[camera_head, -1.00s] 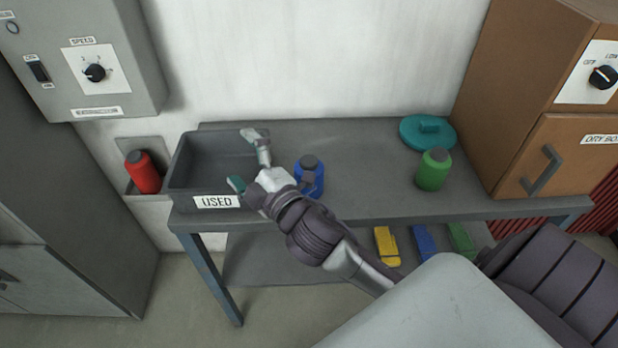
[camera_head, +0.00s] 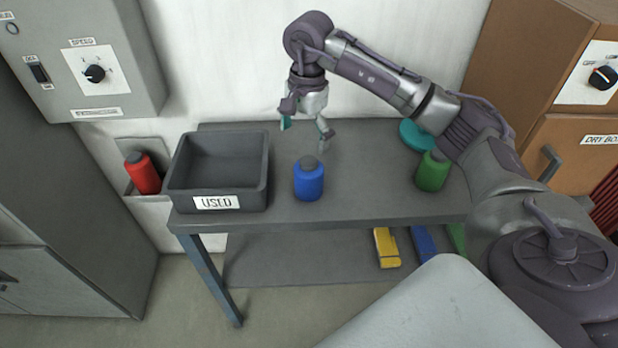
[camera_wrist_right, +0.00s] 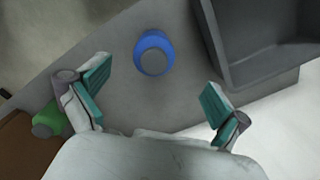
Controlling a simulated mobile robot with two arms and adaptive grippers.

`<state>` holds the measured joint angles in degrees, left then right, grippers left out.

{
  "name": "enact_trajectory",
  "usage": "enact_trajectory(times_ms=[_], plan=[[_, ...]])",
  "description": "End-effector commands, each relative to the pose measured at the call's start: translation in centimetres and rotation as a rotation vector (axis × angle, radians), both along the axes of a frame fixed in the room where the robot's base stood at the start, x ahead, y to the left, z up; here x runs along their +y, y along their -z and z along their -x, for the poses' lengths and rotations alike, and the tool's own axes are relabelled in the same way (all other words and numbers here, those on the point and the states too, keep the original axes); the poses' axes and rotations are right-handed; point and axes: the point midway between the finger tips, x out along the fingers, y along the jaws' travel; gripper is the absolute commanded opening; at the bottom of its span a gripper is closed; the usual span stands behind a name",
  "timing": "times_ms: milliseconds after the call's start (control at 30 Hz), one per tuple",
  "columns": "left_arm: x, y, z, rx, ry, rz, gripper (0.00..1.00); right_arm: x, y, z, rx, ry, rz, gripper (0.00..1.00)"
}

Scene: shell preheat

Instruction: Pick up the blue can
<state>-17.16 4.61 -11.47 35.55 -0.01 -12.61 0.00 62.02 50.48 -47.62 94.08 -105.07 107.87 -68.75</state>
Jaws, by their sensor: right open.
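The blue can (camera_head: 308,181) stands upright on the grey table, just right of the bin marked USED. It has a dark grey cap. My right gripper (camera_head: 305,136) is open and empty, pointing down above and behind the can in the head view. In the right wrist view the blue can (camera_wrist_right: 154,53) shows from above, beyond the open fingers (camera_wrist_right: 154,88) and roughly centred between them, not touching. My left gripper is not in view.
The USED bin (camera_head: 262,190) is empty, close left of the can. A green can (camera_head: 433,172) and a teal lid (camera_head: 411,134) are at the right. A red can (camera_head: 142,172) sits in a wall holder. Coloured blocks (camera_head: 387,248) lie on the lower shelf.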

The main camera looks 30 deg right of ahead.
Motion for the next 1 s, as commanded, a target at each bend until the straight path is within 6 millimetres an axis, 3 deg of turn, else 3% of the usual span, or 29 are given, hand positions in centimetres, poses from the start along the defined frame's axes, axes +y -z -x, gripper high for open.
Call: enact_trajectory(times_ms=[133, 500, 767, 1000], plan=[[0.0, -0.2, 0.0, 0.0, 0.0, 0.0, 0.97, -1.7, 0.3, 0.3, 0.023, 0.007, 0.057, 1.0], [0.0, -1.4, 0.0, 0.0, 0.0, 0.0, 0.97, -1.5, 6.9, 0.3, 0.023, 0.008, 0.052, 1.0], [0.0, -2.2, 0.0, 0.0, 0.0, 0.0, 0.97, -1.3, 8.8, 0.2, 0.021, 0.005, 0.05, 1.0], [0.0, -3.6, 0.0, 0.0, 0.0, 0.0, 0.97, -1.2, 12.3, 0.1, 0.021, 0.006, 0.051, 1.0]])
